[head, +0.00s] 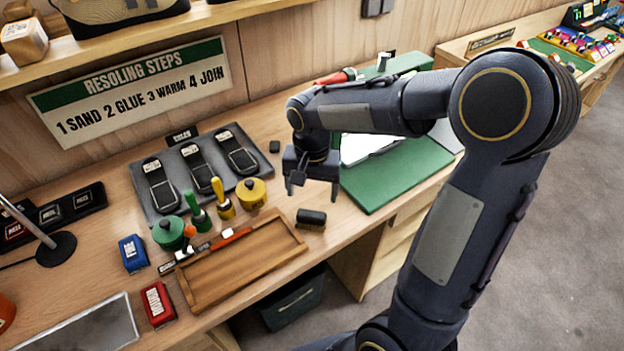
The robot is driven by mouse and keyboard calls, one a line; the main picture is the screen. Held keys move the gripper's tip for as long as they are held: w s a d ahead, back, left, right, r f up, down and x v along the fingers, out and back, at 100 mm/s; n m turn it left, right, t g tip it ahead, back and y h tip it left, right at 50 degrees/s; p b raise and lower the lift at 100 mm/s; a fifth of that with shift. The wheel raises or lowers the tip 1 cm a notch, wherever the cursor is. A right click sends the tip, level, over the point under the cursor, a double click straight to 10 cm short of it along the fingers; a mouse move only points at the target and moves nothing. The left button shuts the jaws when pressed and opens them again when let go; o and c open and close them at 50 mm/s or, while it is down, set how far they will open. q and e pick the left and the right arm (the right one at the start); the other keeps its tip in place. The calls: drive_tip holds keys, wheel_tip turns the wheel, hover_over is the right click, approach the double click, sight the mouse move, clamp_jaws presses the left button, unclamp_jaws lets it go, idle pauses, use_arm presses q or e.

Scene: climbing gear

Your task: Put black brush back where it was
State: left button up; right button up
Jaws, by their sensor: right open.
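The black brush (311,219) lies on the wooden bench (290,165) just right of the brown wooden tray (245,262). It is dark on top with a lighter tan lower edge. My right gripper (312,196) hangs above and behind the brush, fingers pointing down. Its two fingers are apart with nothing between them, and a gap shows between it and the brush. My left gripper is not in view.
A green mat (385,185) is to the right. Blue and red boxes (157,303) sit at the left front.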

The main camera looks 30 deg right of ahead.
drive_tip(key=s+r+n+t+y, duration=0.2)
drive_tip(key=s+r, duration=0.5)
drive_tip(key=s, duration=0.1)
drive_tip(key=s+a+f+n+t+y, duration=0.1)
drive_tip(key=s+a+n+t, duration=0.2)
drive_tip(key=s, duration=0.6)
drive_tip(key=shift+s+a+n+t+y, duration=0.2)
drive_tip(key=shift+a+n+t+y, duration=0.15)
drive_tip(key=shift+a+n, duration=0.35)
drive_tip(key=shift+f, duration=0.1)
